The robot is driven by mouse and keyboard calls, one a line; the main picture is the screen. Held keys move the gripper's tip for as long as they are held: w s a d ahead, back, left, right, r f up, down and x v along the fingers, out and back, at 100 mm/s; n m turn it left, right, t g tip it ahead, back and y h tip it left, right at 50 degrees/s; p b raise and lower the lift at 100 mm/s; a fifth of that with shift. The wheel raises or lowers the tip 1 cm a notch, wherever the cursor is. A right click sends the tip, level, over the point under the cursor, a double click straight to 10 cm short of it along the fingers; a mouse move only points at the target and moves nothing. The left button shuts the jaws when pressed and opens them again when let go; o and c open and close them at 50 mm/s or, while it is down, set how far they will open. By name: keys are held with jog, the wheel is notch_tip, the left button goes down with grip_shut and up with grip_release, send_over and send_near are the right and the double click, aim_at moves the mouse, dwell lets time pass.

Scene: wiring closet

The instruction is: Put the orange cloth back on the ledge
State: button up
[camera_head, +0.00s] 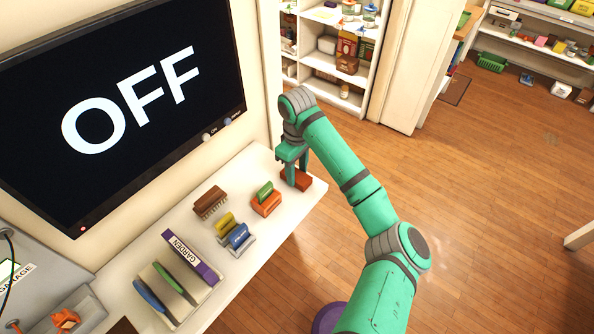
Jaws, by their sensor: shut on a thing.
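The orange cloth (302,183) looks like a small, flat, reddish-orange folded piece. It is at the far right end of the white ledge (256,165) under the screen. My gripper (291,176) points down and is shut on it, and its fingers hide part of the cloth. The cloth is over the ledge top, close to its right edge. I cannot tell whether it touches the surface or hangs just above it.
An orange block with a green top (266,203) is left of the cloth. A brown brush (210,201), yellow and blue pieces (238,236) and a purple "GARDEN" organizer (190,257) also occupy the ledge. A wall screen (120,105) reads "OFF". Wooden floor lies open at right.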

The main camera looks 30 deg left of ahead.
aim_at(297, 175)
jog(key=o, duration=1)
jog(key=shift+c, duration=0.2)
jog(key=o, duration=0.6)
jog(key=shift+c, duration=0.2)
jog(key=shift+r, duration=4)
jog(key=shift+f, duration=0.1)
